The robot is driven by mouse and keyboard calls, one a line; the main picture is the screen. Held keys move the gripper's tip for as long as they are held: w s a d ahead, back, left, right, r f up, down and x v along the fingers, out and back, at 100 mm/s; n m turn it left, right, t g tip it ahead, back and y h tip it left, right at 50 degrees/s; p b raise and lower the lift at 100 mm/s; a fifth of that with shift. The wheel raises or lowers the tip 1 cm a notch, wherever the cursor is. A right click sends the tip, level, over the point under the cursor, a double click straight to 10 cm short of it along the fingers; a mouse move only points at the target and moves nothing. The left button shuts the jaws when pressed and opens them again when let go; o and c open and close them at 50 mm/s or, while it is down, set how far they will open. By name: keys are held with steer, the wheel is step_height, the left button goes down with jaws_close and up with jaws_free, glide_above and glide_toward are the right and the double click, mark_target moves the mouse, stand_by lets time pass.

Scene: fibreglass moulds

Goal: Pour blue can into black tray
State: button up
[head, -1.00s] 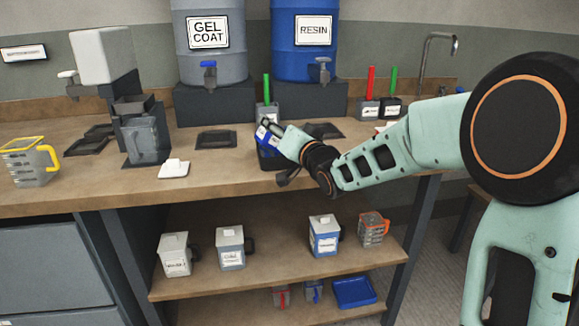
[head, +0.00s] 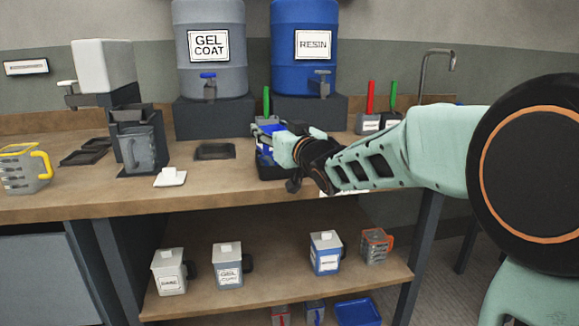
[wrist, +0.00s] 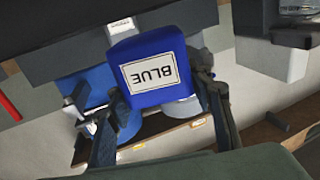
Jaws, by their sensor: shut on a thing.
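My gripper (head: 276,148) is shut on the blue can (head: 265,142), above the front part of the bench. In the wrist view the can (wrist: 152,70) shows its blue face with a white "BLUE" label, upside down in the picture. The gripper fingers (wrist: 163,122) lie on either side of it. A dark box-like shape (head: 270,170) shows just below the can; I cannot tell whether they touch. A flat black tray (head: 215,151) lies on the bench, left of and apart from my gripper. The can's opening and contents are hidden.
A grey gel coat drum (head: 210,75) and blue resin drum (head: 302,75) stand behind on dark blocks. A dispenser (head: 135,125), a white scale-like pad (head: 170,178) and a yellow-handled jug (head: 22,170) stand left. Several lidded jugs sit on the lower shelf (head: 200,302).

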step_height(320, 180, up, 4)
steer(key=p, duration=0.3)
steer(key=shift+r+p, duration=0.1)
steer(key=shift+p, duration=0.25)
stand_by(0.3)
